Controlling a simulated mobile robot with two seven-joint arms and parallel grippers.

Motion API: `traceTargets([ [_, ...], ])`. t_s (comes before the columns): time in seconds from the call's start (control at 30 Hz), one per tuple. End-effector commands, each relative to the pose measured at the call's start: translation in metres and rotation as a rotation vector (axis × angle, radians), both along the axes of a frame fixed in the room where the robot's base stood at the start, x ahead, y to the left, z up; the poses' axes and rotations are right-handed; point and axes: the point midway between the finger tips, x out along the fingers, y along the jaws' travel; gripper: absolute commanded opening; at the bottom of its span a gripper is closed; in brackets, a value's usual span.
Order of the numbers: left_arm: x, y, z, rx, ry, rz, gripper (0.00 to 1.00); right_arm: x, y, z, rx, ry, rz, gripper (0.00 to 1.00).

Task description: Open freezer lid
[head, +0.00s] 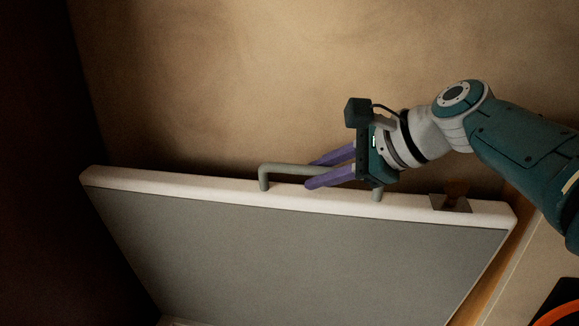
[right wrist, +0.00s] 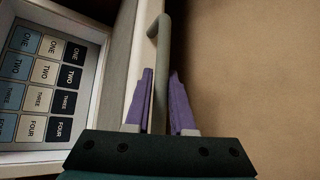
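The freezer lid (head: 300,255) stands raised and tilted in the head view, showing a grey panel with a white rim. A grey bar handle (head: 266,175) sits on its upper edge; it also shows in the right wrist view (right wrist: 161,45). My right gripper (head: 308,174) has its purple fingers on either side of the handle, with the bar between them in the right wrist view (right wrist: 161,75). The fingers are close against the bar. My left gripper is not in view.
A white-rimmed compartment holding several labelled boxes (right wrist: 45,75) lies left of the lid edge in the right wrist view. A small metal bracket (head: 450,204) is on the lid's rim, right of the handle. Plain brown floor (head: 250,70) lies beyond the lid.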

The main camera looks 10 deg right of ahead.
Motion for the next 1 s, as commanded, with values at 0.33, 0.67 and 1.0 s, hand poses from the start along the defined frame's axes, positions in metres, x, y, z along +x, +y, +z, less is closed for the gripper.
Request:
traceTargets([
  [0.33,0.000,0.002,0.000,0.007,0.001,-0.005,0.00,0.000,0.000,0.000,0.000,0.001,0.000,0.49],
  [0.67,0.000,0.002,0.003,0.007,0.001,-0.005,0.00,-0.006,-0.007,0.007,0.001,-0.001,-0.002,0.49],
  [1.0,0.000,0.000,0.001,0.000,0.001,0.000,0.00,-0.036,-0.034,0.033,-0.002,-0.003,-0.003,0.49],
])
